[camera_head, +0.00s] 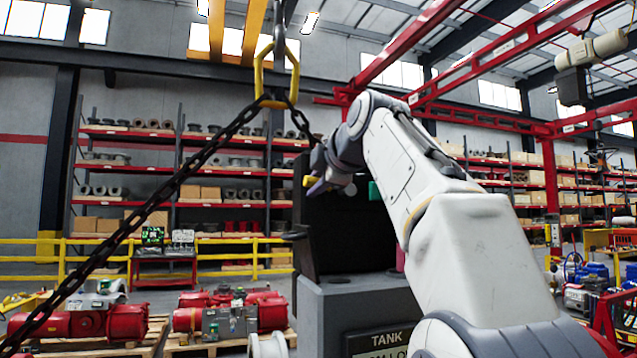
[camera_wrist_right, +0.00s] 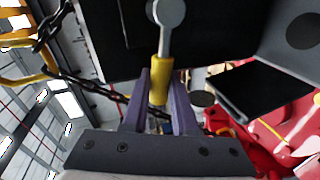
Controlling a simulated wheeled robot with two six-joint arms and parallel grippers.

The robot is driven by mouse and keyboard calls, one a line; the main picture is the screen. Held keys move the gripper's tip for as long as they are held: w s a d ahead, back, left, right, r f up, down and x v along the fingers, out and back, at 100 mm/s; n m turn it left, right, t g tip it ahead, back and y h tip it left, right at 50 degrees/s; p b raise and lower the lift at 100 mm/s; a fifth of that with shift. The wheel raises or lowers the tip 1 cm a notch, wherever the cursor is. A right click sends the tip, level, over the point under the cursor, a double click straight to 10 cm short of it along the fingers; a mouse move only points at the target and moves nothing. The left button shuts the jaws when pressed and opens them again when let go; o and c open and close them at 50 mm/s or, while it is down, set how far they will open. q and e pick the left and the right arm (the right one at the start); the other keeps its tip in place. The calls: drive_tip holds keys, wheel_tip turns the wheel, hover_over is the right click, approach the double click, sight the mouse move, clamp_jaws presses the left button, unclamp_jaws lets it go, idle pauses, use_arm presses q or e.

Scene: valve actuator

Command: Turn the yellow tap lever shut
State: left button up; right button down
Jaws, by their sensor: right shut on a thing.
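The yellow tap lever (camera_wrist_right: 159,88) has a grey metal stem that runs up to a round pivot (camera_wrist_right: 168,12) on a dark panel in the right wrist view. The yellow sleeve lies between the two purple-grey fingers of my right gripper (camera_wrist_right: 161,98), which is shut on it. In the head view my right gripper (camera_head: 319,184) is in front of the dark tank unit (camera_head: 350,240), with a bit of the yellow lever (camera_head: 309,181) showing at its left. The pivot is hard to make out there. My left gripper is not in view.
A grey base with a TANK sign (camera_head: 380,340) stands below. Red pumps (camera_head: 230,312) on pallets and yellow railings lie behind.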

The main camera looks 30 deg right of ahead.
drive_tip(key=shift+a+f+n+h, duration=0.1)
drive_tip(key=shift+f+n+h, duration=0.2)
drive_tip(key=shift+f+n, duration=0.2)
drive_tip(key=shift+b, duration=0.3)
drive_tip(key=c, duration=0.7)
unclamp_jaws()
drive_tip(key=b+v, duration=0.1)
drive_tip(key=v, duration=0.9)
drive_tip(key=shift+s, duration=0.2)
